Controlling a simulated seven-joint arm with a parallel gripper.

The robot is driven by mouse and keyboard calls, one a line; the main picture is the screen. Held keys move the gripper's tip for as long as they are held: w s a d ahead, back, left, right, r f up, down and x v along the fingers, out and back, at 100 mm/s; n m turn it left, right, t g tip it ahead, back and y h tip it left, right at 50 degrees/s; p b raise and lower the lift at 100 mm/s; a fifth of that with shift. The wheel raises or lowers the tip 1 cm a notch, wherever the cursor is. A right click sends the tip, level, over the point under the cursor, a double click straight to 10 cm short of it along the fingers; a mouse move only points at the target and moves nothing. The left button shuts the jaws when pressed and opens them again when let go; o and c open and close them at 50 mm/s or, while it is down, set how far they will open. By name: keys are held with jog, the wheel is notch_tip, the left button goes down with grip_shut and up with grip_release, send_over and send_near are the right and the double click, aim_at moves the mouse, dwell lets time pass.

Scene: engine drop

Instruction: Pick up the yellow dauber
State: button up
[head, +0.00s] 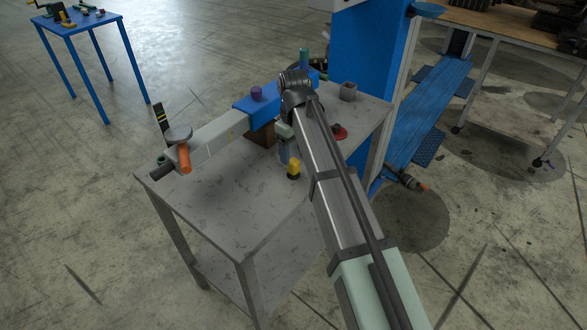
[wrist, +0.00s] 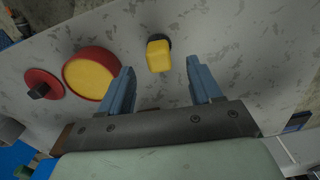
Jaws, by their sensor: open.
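The yellow dauber (head: 293,167) sits on the grey metal table, with a dark base. In the wrist view the dauber (wrist: 159,56) lies just beyond my fingertips, near the middle of the gap between them. My gripper (wrist: 160,66) is open and empty, pointing down toward the tabletop. In the head view my gripper (head: 288,150) is beside and behind the dauber, partly hidden by my arm. I cannot tell the exact height of the fingertips above the table.
A red round tin with a yellow inside (wrist: 92,74) is close to my left finger. A red disc with a black knob (wrist: 42,83) lies beyond it. A long grey-and-blue block (head: 215,138) runs along the back of the table (head: 215,210). The front left tabletop is clear.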

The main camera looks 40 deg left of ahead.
aim_at(294, 161)
jog(key=shift+w+a+f, duration=0.1)
jog(key=shift+f, duration=2.55)
jog(key=shift+c, duration=0.4)
jog(key=c, duration=1)
jog(key=shift+o, duration=0.2)
notch_tip(294, 161, up, 10)
jog(key=shift+r, duration=0.1)
